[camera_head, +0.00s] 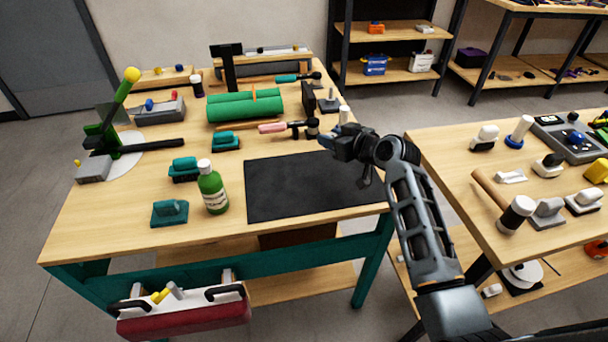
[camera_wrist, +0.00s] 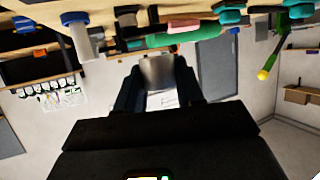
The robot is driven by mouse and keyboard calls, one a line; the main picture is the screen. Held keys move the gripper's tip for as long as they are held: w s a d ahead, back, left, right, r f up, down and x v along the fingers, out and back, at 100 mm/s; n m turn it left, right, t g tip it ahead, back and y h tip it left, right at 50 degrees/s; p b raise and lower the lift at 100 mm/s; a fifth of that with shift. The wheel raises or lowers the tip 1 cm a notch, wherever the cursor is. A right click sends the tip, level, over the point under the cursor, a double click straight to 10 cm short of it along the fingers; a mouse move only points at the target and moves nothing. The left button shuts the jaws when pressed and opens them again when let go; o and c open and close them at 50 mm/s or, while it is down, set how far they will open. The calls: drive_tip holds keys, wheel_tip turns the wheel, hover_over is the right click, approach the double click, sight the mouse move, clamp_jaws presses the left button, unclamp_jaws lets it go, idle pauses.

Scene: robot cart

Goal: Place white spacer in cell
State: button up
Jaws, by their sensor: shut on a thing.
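My gripper (camera_head: 328,142) is over the back right part of the wooden workbench, beyond the black mat. In the wrist view, which is upside down, its two dark fingers (camera_wrist: 158,84) are shut on a pale grey-white cylinder (camera_wrist: 157,70), which I take for the white spacer. In the head view the held piece is hidden by my gripper. A white cylinder with a blue base (camera_wrist: 80,36) stands on the bench near its right edge; what seems its white top (camera_head: 343,114) shows just behind my gripper. I cannot tell which thing is the cell.
The black mat (camera_head: 300,190) is bare. The right table (camera_head: 445,150) holds a hammer, several white parts and another blue-based white cylinder (camera_head: 520,130).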

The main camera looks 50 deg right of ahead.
drive_tip(key=p, duration=0.2)
hover_over(304, 188)
wheel_tip(304, 188, down, 6)
drive_tip(key=shift+s+r, duration=0.1)
drive_tip(key=shift+r, duration=0.1)
drive_tip(key=shift+f, duration=1.95)
drive_tip(key=shift+f+b, duration=0.2)
drive_tip(key=shift+b, duration=0.15)
drive_tip(key=o, duration=1)
drive_tip(key=shift+r, duration=0.1)
drive_tip(key=shift+o, duration=0.2)
drive_tip(key=shift+r, duration=0.15)
drive_tip(key=v, duration=1.2)
